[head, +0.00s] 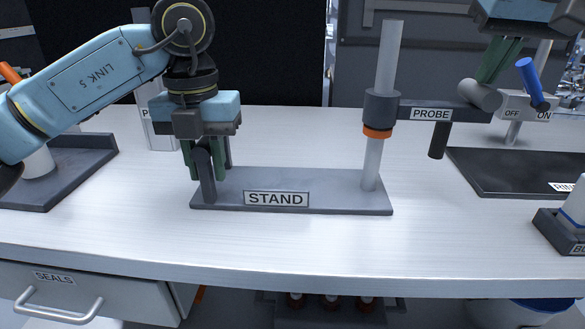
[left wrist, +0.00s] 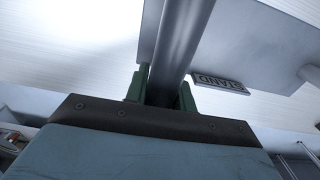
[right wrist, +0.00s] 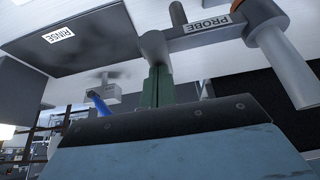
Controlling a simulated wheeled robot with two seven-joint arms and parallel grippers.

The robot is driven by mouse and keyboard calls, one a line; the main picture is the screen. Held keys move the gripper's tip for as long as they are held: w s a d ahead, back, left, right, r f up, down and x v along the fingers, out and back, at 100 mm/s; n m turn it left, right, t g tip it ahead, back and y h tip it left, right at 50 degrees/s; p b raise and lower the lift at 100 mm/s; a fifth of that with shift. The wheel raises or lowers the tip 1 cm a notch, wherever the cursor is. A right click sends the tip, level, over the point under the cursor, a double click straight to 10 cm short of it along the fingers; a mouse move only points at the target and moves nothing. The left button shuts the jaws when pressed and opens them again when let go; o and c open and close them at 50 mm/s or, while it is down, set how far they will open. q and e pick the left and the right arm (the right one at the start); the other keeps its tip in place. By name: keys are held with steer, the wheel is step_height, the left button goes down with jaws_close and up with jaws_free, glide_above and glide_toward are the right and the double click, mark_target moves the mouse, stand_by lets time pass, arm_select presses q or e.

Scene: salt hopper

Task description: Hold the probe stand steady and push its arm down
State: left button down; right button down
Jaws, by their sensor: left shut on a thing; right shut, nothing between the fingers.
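The probe stand's grey base (head: 335,190) lies flat on the bench with its STAND label facing me. My left gripper (head: 207,172) is shut on the dark grey handle (head: 206,185) at the base's left end; the handle also shows between the fingers in the left wrist view (left wrist: 185,45). The stand's arm (head: 450,113), labelled PROBE, reaches right from a dark collar on the upright post (head: 390,60). A black tip hangs below it, clear of the bench. My right gripper (head: 487,76) is shut and empty at the arm's grey end knob (right wrist: 154,45); contact is unclear.
A dark RINSE tray (head: 500,172) lies under the arm's right end. An OFF/ON switch box with a blue lever (head: 528,80) stands behind it. A small dark holder (head: 562,230) is at the right edge. Another dark tray (head: 85,158) is at the left. The front middle bench is clear.

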arm_select(q)
steer(key=shift+f, duration=0.4)
arm_select(e)
steer(key=shift+r, duration=1.6)
arm_select(q)
steer(key=c, duration=1.5)
jaws_free()
steer(key=shift+c, duration=0.2)
steer(key=o, duration=0.4)
steer(key=shift+w, duration=0.1)
arm_select(e)
steer(key=shift+w, duration=0.15)
arm_select(q)
steer(key=shift+o, duration=0.2)
steer(key=shift+r, duration=0.15)
